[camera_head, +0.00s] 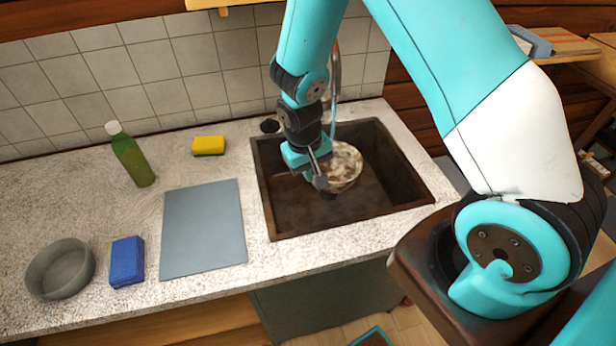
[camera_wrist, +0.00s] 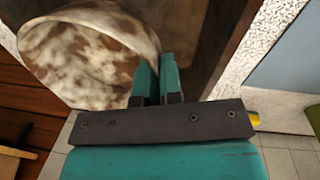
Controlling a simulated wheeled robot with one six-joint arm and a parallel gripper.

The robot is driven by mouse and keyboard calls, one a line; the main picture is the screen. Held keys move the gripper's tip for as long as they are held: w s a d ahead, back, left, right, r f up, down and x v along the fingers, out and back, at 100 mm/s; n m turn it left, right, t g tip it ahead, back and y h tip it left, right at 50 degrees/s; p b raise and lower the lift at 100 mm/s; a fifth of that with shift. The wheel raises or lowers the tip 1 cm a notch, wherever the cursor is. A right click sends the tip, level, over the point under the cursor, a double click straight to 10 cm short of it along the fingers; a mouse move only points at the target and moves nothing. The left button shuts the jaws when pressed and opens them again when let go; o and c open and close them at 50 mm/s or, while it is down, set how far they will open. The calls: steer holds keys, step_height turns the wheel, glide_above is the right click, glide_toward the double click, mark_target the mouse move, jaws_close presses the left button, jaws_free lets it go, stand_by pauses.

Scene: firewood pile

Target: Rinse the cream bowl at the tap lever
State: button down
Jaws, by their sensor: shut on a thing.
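The cream bowl (camera_head: 345,165) is held over the dark sink (camera_head: 293,222), tilted, with brown stains on it. In the wrist view the bowl (camera_wrist: 85,50) shows its blotched brown and cream inside at upper left. My gripper (camera_head: 322,172) is shut on the bowl's rim; its two teal fingers (camera_wrist: 156,80) are close together with the rim at their left. The tap (camera_head: 336,75) rises behind my arm, with a thin light-blue streak below it, perhaps water. The tap lever cannot be made out clearly; a dark round knob (camera_head: 270,126) stands at the sink's back left corner.
On the speckled counter, left of the sink, are a grey mat (camera_head: 203,230), a yellow sponge (camera_head: 208,145), a green bottle (camera_head: 131,157), a blue sponge (camera_head: 127,261) and a grey bowl (camera_head: 60,269). The sink walls surround the held bowl. A tiled wall (camera_head: 150,75) stands behind.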

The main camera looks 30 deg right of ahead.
steer(key=w+d+f+b, duration=0.1)
steer(key=w+d, duration=0.5)
steer(key=w, duration=0.1)
steer(key=shift+d+f+b, duration=0.15)
steer(key=shift+f+b, duration=0.15)
steer(key=shift+f, duration=0.1)
steer(key=shift+d, duration=0.1)
stand_by(0.5)
steer(key=shift+s+d, duration=0.3)
steer(key=shift+d, duration=0.1)
steer(key=shift+a, duration=0.1)
steer(key=shift+w+a, duration=0.4)
steer(key=shift+s+a, duration=1.3)
steer(key=shift+s, duration=0.25)
steer(key=shift+s+a, duration=1.3)
steer(key=shift+s, duration=0.2)
